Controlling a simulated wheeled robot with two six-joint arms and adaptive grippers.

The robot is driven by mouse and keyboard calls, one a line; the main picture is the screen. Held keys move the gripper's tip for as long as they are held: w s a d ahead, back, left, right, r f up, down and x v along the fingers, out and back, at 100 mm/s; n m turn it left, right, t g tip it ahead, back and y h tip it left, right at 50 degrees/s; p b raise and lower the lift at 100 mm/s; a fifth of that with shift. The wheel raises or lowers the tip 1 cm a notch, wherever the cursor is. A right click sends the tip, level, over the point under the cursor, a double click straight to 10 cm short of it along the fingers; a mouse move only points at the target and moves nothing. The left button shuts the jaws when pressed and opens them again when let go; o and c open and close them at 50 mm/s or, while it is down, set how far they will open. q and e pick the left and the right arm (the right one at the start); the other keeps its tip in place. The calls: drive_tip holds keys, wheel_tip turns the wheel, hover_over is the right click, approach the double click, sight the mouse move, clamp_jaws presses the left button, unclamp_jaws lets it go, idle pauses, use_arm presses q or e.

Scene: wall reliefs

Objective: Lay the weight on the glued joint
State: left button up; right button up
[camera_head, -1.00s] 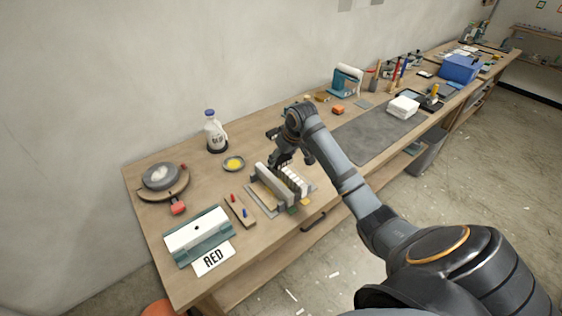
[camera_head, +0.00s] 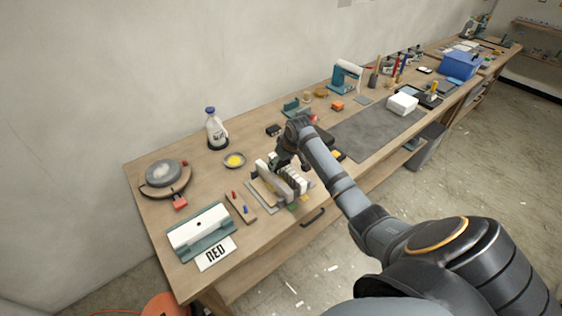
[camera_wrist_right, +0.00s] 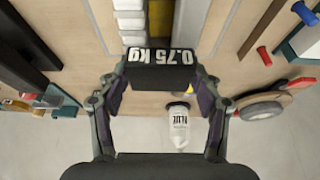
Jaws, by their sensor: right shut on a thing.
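My right gripper (camera_head: 288,158) is over the near left part of the bench, just above the back end of a jig. In the right wrist view the right gripper (camera_wrist_right: 160,88) is shut on the dark weight (camera_wrist_right: 158,74), marked "0.75 kg", between its fingers. The weight is hidden behind the gripper in the head view. The jig (camera_head: 262,194) carries a grey upright bar (camera_head: 267,182) and a row of white blocks (camera_head: 295,182); the blocks (camera_wrist_right: 130,22) also show beyond the weight in the wrist view. I cannot pick out the glued joint itself. My left gripper is out of view.
A glue bottle (camera_head: 215,132) and a dish of yellow (camera_head: 234,160) stand behind the jig. A grey mat (camera_head: 375,128) lies to the right.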

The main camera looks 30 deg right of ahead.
drive_tip(key=shift+f, duration=0.2)
drive_tip(key=shift+f, duration=0.2)
drive_tip(key=o, duration=1.8)
drive_tip(key=shift+r, duration=0.35)
drive_tip(key=b+v, duration=0.2)
drive_tip(key=v, duration=1)
drive_tip(key=shift+r, duration=0.25)
